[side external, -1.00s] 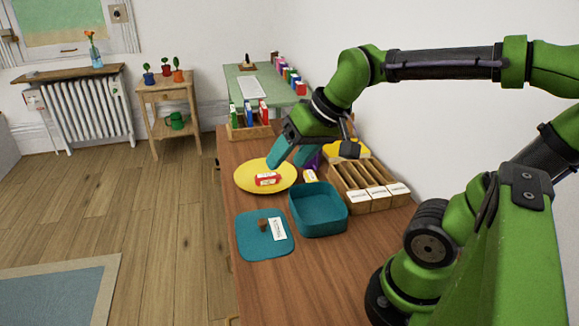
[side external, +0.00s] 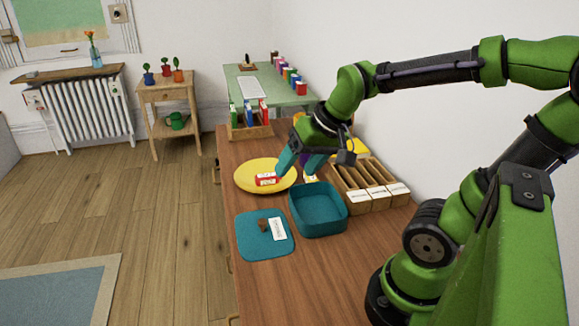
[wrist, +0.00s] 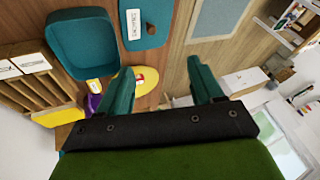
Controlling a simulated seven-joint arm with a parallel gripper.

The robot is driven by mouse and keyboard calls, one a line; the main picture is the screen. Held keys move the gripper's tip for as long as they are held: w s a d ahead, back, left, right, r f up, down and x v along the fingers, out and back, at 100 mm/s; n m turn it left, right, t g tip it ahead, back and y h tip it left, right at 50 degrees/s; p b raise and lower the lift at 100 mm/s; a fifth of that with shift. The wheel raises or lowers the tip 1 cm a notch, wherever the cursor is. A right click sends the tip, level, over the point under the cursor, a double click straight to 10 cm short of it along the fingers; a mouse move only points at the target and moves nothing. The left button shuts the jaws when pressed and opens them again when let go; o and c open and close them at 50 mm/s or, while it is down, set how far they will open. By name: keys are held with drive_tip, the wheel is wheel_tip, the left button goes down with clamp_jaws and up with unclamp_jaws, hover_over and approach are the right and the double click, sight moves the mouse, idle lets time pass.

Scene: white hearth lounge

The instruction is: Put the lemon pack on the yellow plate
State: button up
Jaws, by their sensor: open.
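The yellow plate (side external: 245,184) lies on the wooden table, partly in view in the wrist view (wrist: 127,73). A red and white pack (side external: 267,179) rests on it. A small white and yellow pack (side external: 311,178), perhaps the lemon pack, lies on the table right of the plate, partly hidden by my fingers; it also seems to show in the wrist view (wrist: 93,85). Its label is too small to read. My gripper (side external: 293,168) is open with nothing between its teal fingers (wrist: 161,77). It hovers above the plate's right edge and the small pack.
A teal open bin (side external: 318,222) stands in front of the small pack. A teal mat (side external: 250,245) with a labelled card and a brown piece lies to its left. A wooden divided tray (side external: 350,180) stands at the right. A rack of coloured packs (side external: 250,130) is behind the plate.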

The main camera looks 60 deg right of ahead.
drive_tip(key=w+d+f+m+g+h, duration=0.1)
drive_tip(key=w+d+f+m+h, duration=0.15)
drive_tip(key=d, duration=0.65)
drive_tip(key=g+h, duration=0.1)
drive_tip(key=h, duration=0.1)
hover_over(315, 180)
drive_tip(key=shift+y, duration=0.25)
wheel_tip(315, 180, down, 13)
drive_tip(key=shift+r, duration=0.1)
drive_tip(key=x, duration=0.5)
drive_tip(key=shift+w+f, duration=0.2)
drive_tip(key=shift+f, duration=0.1)
drive_tip(key=c, duration=1.2)
